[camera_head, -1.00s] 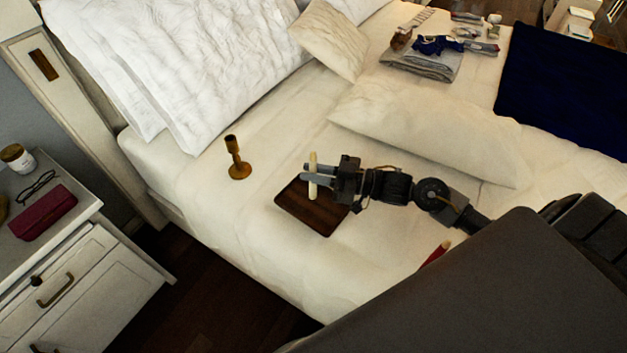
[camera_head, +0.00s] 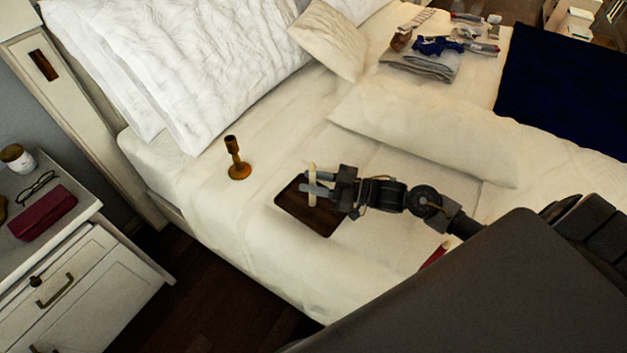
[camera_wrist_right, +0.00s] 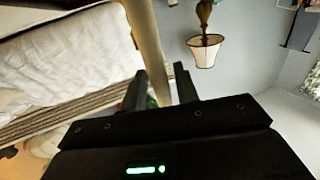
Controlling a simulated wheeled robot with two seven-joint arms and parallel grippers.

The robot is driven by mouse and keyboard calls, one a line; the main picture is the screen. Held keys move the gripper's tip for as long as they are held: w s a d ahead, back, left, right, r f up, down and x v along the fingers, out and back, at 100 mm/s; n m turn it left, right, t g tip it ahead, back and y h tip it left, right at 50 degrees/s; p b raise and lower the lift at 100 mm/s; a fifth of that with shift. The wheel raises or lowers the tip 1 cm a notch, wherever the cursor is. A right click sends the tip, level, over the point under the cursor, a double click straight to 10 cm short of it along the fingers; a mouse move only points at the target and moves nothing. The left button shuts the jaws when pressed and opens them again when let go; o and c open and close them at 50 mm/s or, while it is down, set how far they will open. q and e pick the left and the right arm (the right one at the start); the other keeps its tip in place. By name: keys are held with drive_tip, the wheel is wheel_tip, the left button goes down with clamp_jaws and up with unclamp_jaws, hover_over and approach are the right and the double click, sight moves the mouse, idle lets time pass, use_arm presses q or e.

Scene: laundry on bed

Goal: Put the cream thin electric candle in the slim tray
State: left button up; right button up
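The cream thin candle (camera_head: 312,169) stands nearly upright in the fingers of my right gripper (camera_head: 317,183) in the head view. The gripper is shut on it, and part of the candle is hidden by the fingers. The candle's lower end shows against the dark brown slim tray (camera_head: 321,222); I cannot tell if it touches. The tray lies flat on the bed, partly hidden under the gripper. In the wrist view the right fingers (camera_wrist_right: 160,85) show, but I cannot surely pick out the candle. My left gripper is not in view.
A brass candlestick (camera_head: 237,160) stands left of the tray. A red item (camera_head: 433,257) lies near the bed's front edge, partly hidden by my body. A long cream pillow (camera_head: 425,135) lies behind the arm. Folded grey cloth (camera_head: 425,62) is farther back. A nightstand (camera_head: 85,250) is left.

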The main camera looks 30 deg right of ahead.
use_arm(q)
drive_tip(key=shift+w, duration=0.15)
use_arm(e)
drive_tip(key=shift+o, duration=0.6)
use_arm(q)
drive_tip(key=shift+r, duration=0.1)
use_arm(e)
drive_tip(key=shift+r, duration=0.1)
drive_tip(key=shift+r, duration=0.15)
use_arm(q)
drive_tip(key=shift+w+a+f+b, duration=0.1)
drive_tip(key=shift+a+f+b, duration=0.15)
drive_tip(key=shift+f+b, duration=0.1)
use_arm(e)
drive_tip(key=v, duration=1.2)
